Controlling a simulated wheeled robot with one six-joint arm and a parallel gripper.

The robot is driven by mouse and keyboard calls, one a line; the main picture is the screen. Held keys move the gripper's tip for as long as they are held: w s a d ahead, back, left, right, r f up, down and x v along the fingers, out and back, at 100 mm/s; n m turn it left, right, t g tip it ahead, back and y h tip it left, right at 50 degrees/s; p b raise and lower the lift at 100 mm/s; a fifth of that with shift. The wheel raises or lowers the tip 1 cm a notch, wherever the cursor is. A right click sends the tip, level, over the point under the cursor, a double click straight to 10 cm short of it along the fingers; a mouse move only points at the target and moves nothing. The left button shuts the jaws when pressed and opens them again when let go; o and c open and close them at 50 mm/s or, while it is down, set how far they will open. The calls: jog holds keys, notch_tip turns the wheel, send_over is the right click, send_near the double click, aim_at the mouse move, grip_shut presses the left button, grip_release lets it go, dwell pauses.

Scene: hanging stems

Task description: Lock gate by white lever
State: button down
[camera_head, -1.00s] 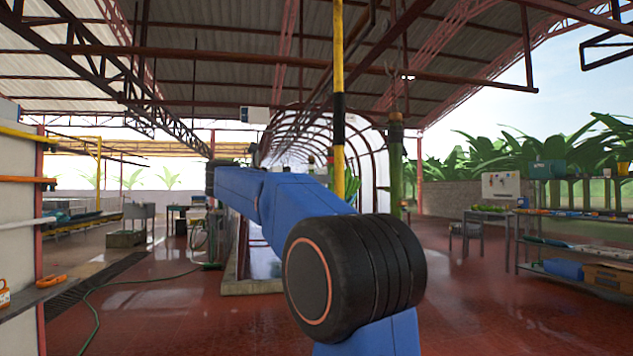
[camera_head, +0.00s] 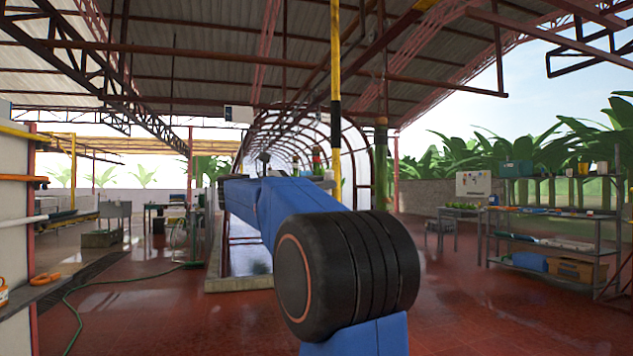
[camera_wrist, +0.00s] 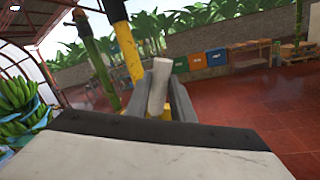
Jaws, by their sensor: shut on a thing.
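The white lever (camera_wrist: 158,86) is a short pale cylinder in the wrist view. It stands up, slightly tilted, between the two grey fingers of my gripper (camera_wrist: 161,98). The fingers are shut on it, with a bit of yellow showing below. A yellow and black post (camera_wrist: 126,45) rises just behind and to the left; it also shows in the head view (camera_head: 336,75). In the head view my blue arm hides the gripper and lever. I cannot tell the gate's position.
A green banana bunch with blue wrapping (camera_wrist: 22,108) hangs at the left of the wrist view. A green stem (camera_head: 381,165) hangs right of the post. Shelves (camera_head: 550,240) stand at right, and a green hose (camera_head: 75,310) lies at left. Red floor is open at right.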

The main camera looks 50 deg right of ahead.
jog(key=s+m, duration=0.1)
jog(key=a+f+m, duration=0.1)
jog(key=shift+s+f+m, duration=0.2)
jog(key=shift+s+m, duration=0.1)
jog(key=shift+s, duration=0.1)
jog(key=shift+f, duration=0.1)
jog(key=c, duration=1.5)
grip_release()
jog(key=shift+a, duration=0.15)
jog(key=shift+c, duration=0.2)
jog(key=v, duration=1.7)
jog(key=shift+w+f, duration=0.15)
jog(key=shift+w, duration=0.05)
